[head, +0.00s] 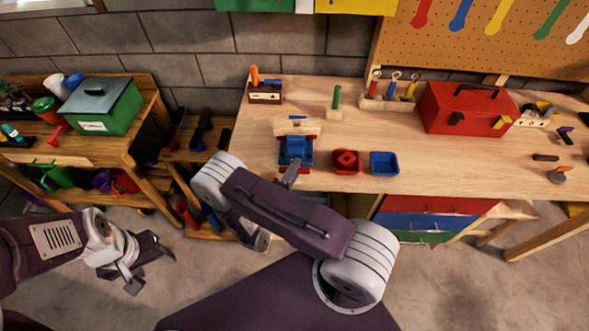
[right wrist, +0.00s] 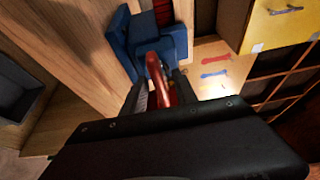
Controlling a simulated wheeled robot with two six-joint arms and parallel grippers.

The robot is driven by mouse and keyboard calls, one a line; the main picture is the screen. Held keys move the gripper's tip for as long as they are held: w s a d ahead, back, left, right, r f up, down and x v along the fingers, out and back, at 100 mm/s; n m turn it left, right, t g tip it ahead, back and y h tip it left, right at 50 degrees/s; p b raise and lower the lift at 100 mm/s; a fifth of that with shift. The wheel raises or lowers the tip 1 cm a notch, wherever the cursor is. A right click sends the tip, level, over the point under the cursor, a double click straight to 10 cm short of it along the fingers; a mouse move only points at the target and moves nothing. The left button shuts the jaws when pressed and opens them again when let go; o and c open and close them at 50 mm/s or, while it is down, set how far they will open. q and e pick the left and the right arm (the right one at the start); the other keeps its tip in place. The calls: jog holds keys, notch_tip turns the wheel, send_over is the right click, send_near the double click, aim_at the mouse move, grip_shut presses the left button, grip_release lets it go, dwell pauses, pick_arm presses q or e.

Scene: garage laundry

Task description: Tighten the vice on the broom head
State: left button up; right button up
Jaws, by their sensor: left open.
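The blue vice (head: 296,152) stands at the front edge of the workbench. The pale wooden broom head (head: 297,127) is at its top, and I cannot tell how firmly the jaws press on it. In the right wrist view the blue vice (right wrist: 150,40) has a red handle (right wrist: 160,78) on its near side. My right gripper (head: 291,174) is at the front of the vice; its fingers (right wrist: 163,92) stand on both sides of the red handle. Whether they grip it is unclear. My left gripper (head: 152,267) is open and empty, low over the floor at the left.
A red bin (head: 346,161) and a blue bin (head: 384,163) stand just right of the vice. A red toolbox (head: 468,108) is farther right on the workbench (head: 460,158). A green box (head: 102,106) stands on the left shelf. The bench front between the bins and toolbox is clear.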

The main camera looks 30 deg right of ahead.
jog(key=shift+a, duration=0.1)
grip_shut()
jog(key=shift+r+m, duration=0.15)
jog(key=shift+m, duration=0.25)
jog(key=shift+m+y+p, duration=0.6)
jog(key=shift+m+p, duration=0.25)
jog(key=shift+m, duration=0.05)
jog(key=m+y+p, duration=0.1)
jog(key=m, duration=0.2)
jog(key=shift+g, duration=0.4)
jog(key=shift+m+y+p, duration=0.55)
jog(key=shift+m+y, duration=0.35)
jog(key=shift+m, duration=0.1)
jog(key=shift+f+m+t+y, duration=0.3)
jog(key=shift+m+y, duration=0.3)
jog(key=shift+m, duration=0.5)
jog(key=shift+r, duration=0.1)
